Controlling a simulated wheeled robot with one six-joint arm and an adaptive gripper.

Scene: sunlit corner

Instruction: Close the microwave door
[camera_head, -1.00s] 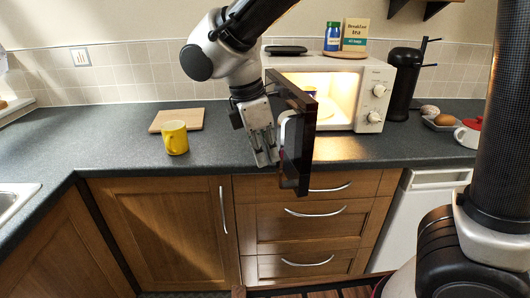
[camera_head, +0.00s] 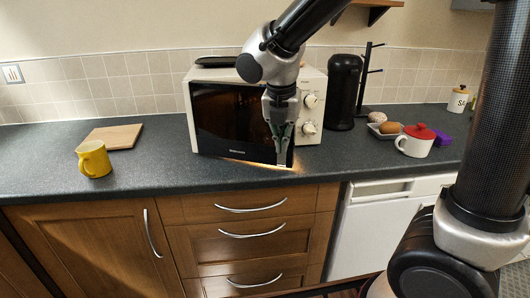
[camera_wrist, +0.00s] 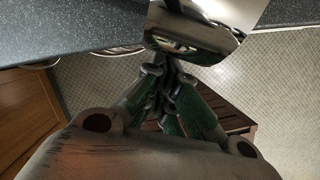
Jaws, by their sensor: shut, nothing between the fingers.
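The white microwave (camera_head: 312,80) stands on the counter against the back wall. Its dark glass door (camera_head: 225,120) covers most of the front and looks nearly shut. Warm light shows along its lower right edge, so a gap is there. My gripper (camera_head: 281,160) is shut and empty, pointing down in front of the door's right side. It hides the handle area in the head view. In the wrist view my gripper's fingertips (camera_wrist: 170,65) are together, close to a shiny metallic surface; whether they touch it I cannot tell.
A yellow mug (camera_head: 94,159) and a wooden board (camera_head: 112,136) are on the counter at left. The counter's front edge is clear.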

